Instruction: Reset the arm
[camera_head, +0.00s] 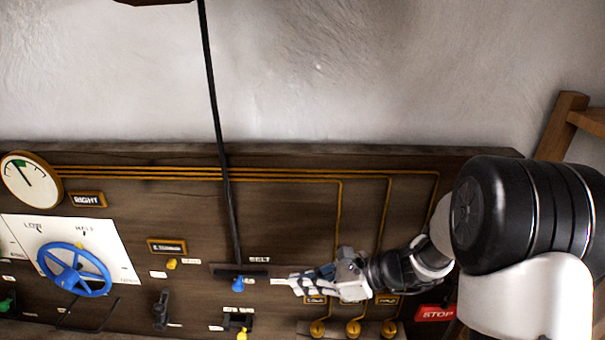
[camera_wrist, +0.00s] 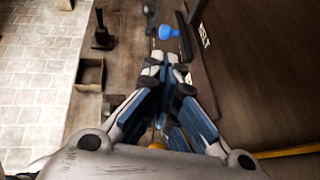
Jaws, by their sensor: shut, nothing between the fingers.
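My arm reaches in from the right in the head view, and my gripper (camera_head: 297,284) is in front of the wooden control panel (camera_head: 280,205). The gripper points left, just right of the blue knob (camera_head: 238,285) under the BELT label. In the wrist view the fingers of my gripper (camera_wrist: 158,68) are closed together and hold nothing. The blue knob also shows in the wrist view (camera_wrist: 168,32), a little beyond the fingertips and apart from them.
A blue handwheel (camera_head: 74,270) and a round gauge (camera_head: 30,180) are at the left. A red STOP sign (camera_head: 437,313) is below my arm. A long dark rod (camera_head: 217,120) rises from the belt slot. A wooden frame (camera_head: 562,125) stands at the right. Tiled floor (camera_wrist: 40,85) shows in the wrist view.

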